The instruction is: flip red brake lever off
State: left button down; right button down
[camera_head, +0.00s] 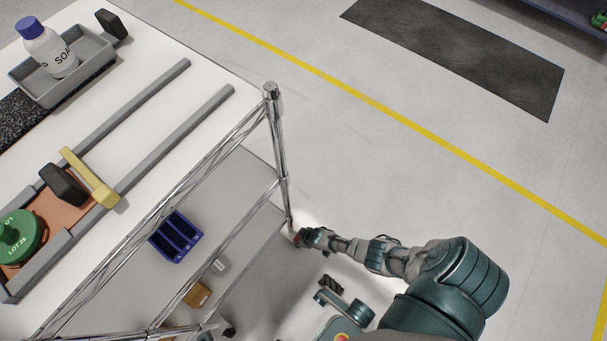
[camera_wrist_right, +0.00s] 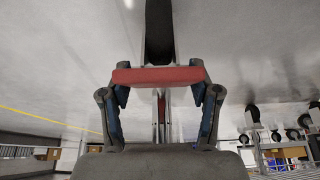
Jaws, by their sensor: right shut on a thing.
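The red brake lever (camera_wrist_right: 158,76) lies across the right wrist view as a flat red bar. My right gripper (camera_wrist_right: 160,92) has a finger at each side of it and is shut on it. A dark caster wheel (camera_wrist_right: 159,28) is directly beyond the lever. In the head view my right gripper (camera_head: 302,238) is low at the foot of the cart's chrome corner post (camera_head: 279,140). There the lever is mostly hidden by the gripper. My left gripper is not in view.
The cart's white top (camera_head: 150,45) holds a grey tray (camera_head: 88,85) with a soap bottle (camera_head: 47,50), rails and a green weight (camera_head: 18,238). A blue bin (camera_head: 176,237) and boxes are on the lower level. The floor right of the cart is open around a dark mat (camera_head: 460,50).

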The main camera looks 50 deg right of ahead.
jog(key=shift+w+r, duration=0.2)
jog(key=shift+w, duration=0.2)
jog(key=shift+c, duration=1.7)
grip_release()
jog(key=shift+o, duration=0.5)
jog(key=shift+s+f, duration=0.1)
jog(key=shift+f, duration=0.05)
jog(key=shift+s, duration=0.15)
jog(key=shift+s+r, duration=0.2)
jog(key=shift+r, duration=0.2)
jog(key=v, duration=1.1)
jog(key=shift+w+r, duration=0.1)
jog(key=shift+w, duration=0.15)
